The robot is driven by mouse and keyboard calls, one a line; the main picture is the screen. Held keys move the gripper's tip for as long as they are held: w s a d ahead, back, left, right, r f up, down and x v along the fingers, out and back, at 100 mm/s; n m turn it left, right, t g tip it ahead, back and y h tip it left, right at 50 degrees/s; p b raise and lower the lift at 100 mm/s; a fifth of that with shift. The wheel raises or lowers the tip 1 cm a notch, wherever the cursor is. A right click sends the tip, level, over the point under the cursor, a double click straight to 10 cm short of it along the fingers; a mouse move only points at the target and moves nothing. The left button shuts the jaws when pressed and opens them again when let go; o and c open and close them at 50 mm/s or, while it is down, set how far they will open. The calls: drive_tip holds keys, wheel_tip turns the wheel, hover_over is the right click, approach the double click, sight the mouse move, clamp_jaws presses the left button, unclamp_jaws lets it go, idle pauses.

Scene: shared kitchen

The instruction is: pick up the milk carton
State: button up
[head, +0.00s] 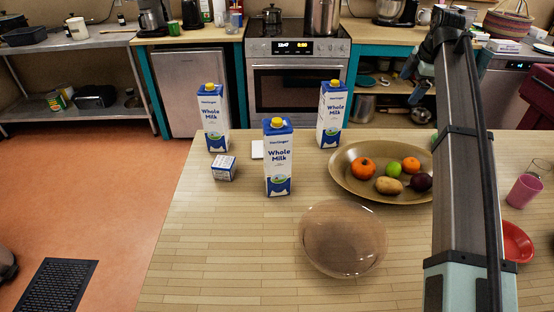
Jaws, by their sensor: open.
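Three tall white-and-blue milk cartons with yellow caps stand upright on the wooden table in the head view. The nearest milk carton (278,160) is near the middle, another milk carton (213,120) is farther back on the left, and a third milk carton (331,115) is farther back on the right. They stand apart from each other. My arm rises along the right side of the view, but I cannot make out my gripper.
A small blue-and-white box (224,168) sits left of the nearest carton. A glass bowl (341,240) is in front, and a wide fruit bowl (350,181) is to the right. A pink cup (523,191) and red bowl (517,242) lie beyond my arm. The table's front left is clear.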

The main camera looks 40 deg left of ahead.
drive_tip(key=s+a+f+y, duration=0.2)
drive_tip(key=s+a+y, duration=0.3)
drive_tip(key=s, duration=0.6)
wheel_tip(320, 180, up, 7)
drive_tip(key=m+g+y, duration=0.5)
drive_tip(key=m+y, duration=0.2)
drive_tip(key=y, duration=0.2)
hover_over(290, 147)
drive_tip(key=shift+s+f, duration=0.15)
drive_tip(key=shift+s, duration=0.15)
drive_tip(key=f, duration=1.2)
drive_tip(key=shift+w+a+f, duration=0.1)
drive_tip(key=shift+w+a, duration=0.1)
drive_tip(key=shift+a+f, duration=0.15)
drive_tip(key=shift+s+a, duration=0.2)
drive_tip(key=shift+a, duration=1)
drive_tip(key=shift+s+a, duration=0.15)
drive_tip(key=shift+a, duration=1)
